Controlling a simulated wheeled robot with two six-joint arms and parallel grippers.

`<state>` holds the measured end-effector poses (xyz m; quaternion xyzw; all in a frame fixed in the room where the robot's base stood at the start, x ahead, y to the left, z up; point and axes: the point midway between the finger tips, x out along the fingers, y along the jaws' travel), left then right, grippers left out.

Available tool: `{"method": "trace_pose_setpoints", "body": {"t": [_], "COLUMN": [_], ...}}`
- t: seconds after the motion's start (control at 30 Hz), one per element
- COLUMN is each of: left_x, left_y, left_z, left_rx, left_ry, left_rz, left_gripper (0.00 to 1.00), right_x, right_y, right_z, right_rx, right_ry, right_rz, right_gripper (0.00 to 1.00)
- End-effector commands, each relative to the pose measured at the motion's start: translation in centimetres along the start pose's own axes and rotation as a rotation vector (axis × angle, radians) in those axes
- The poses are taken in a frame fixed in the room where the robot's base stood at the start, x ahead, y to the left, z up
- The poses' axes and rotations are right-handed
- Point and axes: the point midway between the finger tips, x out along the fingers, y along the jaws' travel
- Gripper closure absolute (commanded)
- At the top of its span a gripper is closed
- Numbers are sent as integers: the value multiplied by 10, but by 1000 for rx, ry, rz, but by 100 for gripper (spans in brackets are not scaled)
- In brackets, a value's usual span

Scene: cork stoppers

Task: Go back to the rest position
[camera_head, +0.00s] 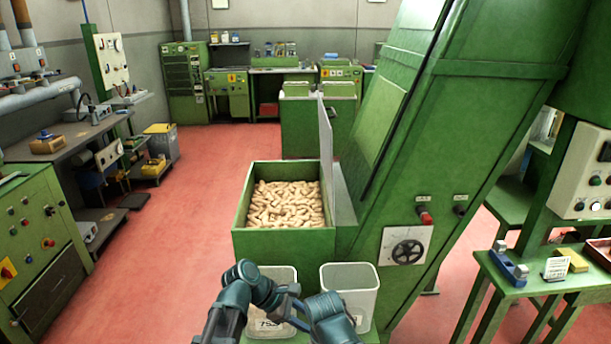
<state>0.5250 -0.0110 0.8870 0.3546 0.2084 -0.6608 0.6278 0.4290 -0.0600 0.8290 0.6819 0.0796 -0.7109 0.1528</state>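My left arm (240,290) comes in at the bottom, bends at a dark teal joint and reaches right in front of a clear bin (284,274). Its end is small and dark, and I cannot tell whether the gripper there is open or shut. My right arm (326,312) shows as a short dark teal section in front of a second clear bin (358,276). No fingers of my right gripper can be made out. No cork is seen held by either arm. Beyond the bins, a green hopper (282,241) holds many cork stoppers (286,203).
A green side table (540,284) stands at right. A green cabinet (40,250) and workbench (75,143) line the left. Red floor (165,235) is clear between.

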Motion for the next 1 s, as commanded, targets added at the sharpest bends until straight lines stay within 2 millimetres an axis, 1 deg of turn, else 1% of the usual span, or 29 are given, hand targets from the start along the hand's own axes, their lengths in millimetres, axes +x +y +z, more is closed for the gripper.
{"method": "trace_pose_setpoints", "body": {"t": [0.17,0.37,0.5,0.6,0.7,0.93,0.97,1.0], "left_x": [-4,-16,-32,-45,-56,-82,-84,-80], "left_y": [-9,-24,-39,-48,-55,-69,-70,-70], "left_z": [-23,-61,-96,-117,-133,-161,-159,-145], "left_rx": [179,478,761,936,1075,1326,1351,1369], "left_ry": [94,244,371,438,482,538,537,524], "left_rz": [-19,-93,-210,-308,-401,-607,-629,-643], "left_gripper": [65,65,65,65,65,65,65,65], "right_x": [0,0,0,0,0,0,-3,-10], "right_y": [0,0,0,0,0,0,0,1], "right_z": [0,0,0,0,0,0,0,0], "right_rx": [0,0,0,0,0,0,0,0], "right_ry": [0,0,0,0,0,0,0,0], "right_rz": [0,0,0,0,0,0,0,0], "right_gripper": [50,50,50,50,50,50,50,50]}}
